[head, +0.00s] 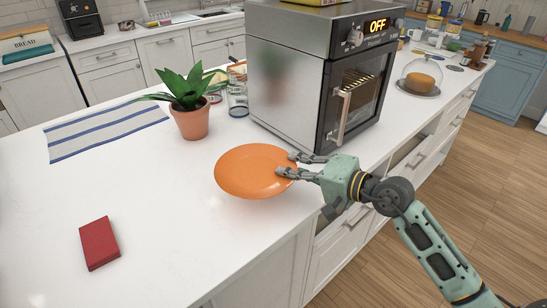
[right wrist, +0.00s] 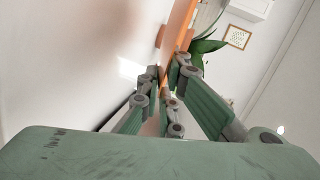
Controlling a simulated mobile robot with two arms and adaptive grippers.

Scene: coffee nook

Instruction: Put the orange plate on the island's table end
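The orange plate (head: 245,172) is level or nearly so over the white island top, near its front edge and left of the oven. My right gripper (head: 291,165) is at the plate's right rim, its fingers closed around that rim. In the right wrist view the plate (right wrist: 178,32) shows as a thin orange strip, edge-on, between the fingers (right wrist: 168,75). I cannot tell whether the plate's underside touches the top. The island's table end (head: 150,220) has bare white surface. My left gripper is not in view.
A potted plant (head: 192,115) stands behind the plate, and a big oven (head: 290,85) stands to the right. A striped cloth (head: 108,130) lies at back left, a red box (head: 99,243) at front left. The surface between them is clear.

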